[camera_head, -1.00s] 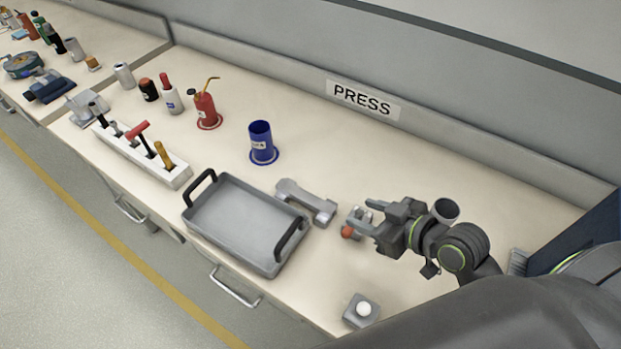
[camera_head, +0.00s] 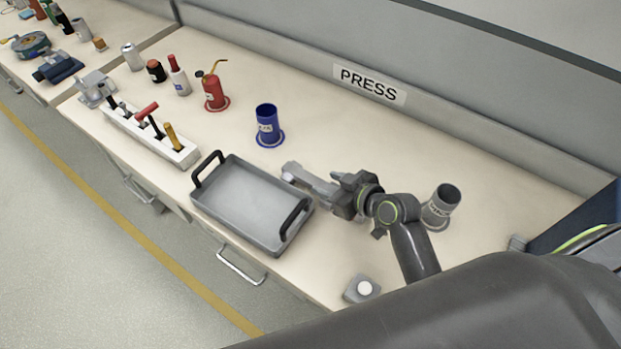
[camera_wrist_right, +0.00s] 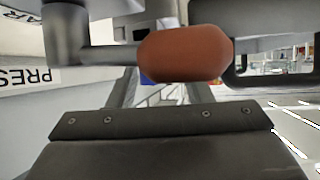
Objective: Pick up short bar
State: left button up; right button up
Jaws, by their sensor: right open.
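My right gripper (camera_head: 338,190) is open, low over the bench beside the grey press (camera_head: 305,178). It covers the press's right end in the head view. In the right wrist view a rounded orange-red grip (camera_wrist_right: 185,53) on a thin grey rod (camera_wrist_right: 105,54) fills the space just ahead of the gripper's dark body (camera_wrist_right: 160,140). The rod joins a grey cylinder at left. I cannot tell whether the fingers touch the grip. I cannot pick out a separate short bar with certainty. My left gripper is out of view.
A grey tray (camera_head: 206,207) with black handles stands left of the press. A blue cup (camera_head: 267,120) stands behind, a grey cup (camera_head: 441,203) at right, and a small box with a white button (camera_head: 362,288) in front. A white tool rack (camera_head: 188,157) is at left.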

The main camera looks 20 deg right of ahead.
aim_at(315, 182)
jog(key=shift+f+p+x, duration=0.25)
jog(key=shift+p+x, duration=0.25)
jog(key=shift+x, duration=1.95)
jog(key=shift+s, duration=0.15)
jog(key=shift+c, duration=0.3)
jog(key=c, duration=0.8)
jog(key=shift+c, duration=0.2)
